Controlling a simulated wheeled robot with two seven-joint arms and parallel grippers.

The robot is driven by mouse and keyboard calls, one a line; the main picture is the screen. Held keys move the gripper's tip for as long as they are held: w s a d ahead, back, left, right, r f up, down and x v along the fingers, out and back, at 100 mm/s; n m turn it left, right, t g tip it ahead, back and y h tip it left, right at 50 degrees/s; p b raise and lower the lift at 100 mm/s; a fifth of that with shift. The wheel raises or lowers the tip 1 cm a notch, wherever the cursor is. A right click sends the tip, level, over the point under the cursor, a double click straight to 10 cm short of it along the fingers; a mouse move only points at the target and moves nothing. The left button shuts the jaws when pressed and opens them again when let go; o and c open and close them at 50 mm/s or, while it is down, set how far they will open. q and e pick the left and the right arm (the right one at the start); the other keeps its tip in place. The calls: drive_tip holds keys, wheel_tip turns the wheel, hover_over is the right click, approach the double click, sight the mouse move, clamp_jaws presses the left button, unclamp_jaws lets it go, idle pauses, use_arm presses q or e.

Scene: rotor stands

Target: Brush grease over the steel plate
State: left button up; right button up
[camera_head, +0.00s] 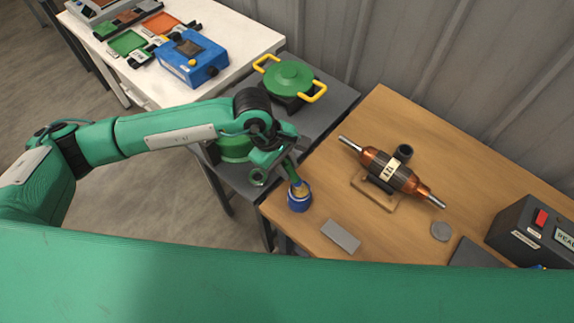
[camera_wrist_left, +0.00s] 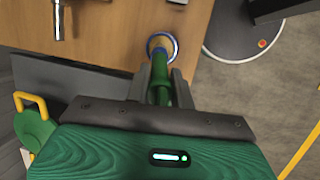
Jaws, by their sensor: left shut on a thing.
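The steel plate (camera_head: 341,236) is a small flat grey rectangle lying bare on the wooden table, right of and nearer than the blue grease pot (camera_head: 299,203). The pot stands near the table's left edge. My left gripper (camera_head: 286,164) is shut on the green handle of a brush (camera_head: 292,173). The brush slants down with its head at the pot's mouth; how deep the bristles sit is hidden. In the left wrist view, the brush handle (camera_wrist_left: 160,76) is between the fingers, with the pot (camera_wrist_left: 162,42) beyond. My right gripper is out of view.
A copper rotor (camera_head: 390,171) lies on a stand behind the plate. A grey disc (camera_head: 441,231) and a dark box (camera_head: 530,229) are to the right. The wood between plate and rotor is clear.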

sight(287, 161)
use_arm(q)
drive_tip(key=shift+r+p, duration=0.4)
drive_tip(key=shift+r, duration=2.6)
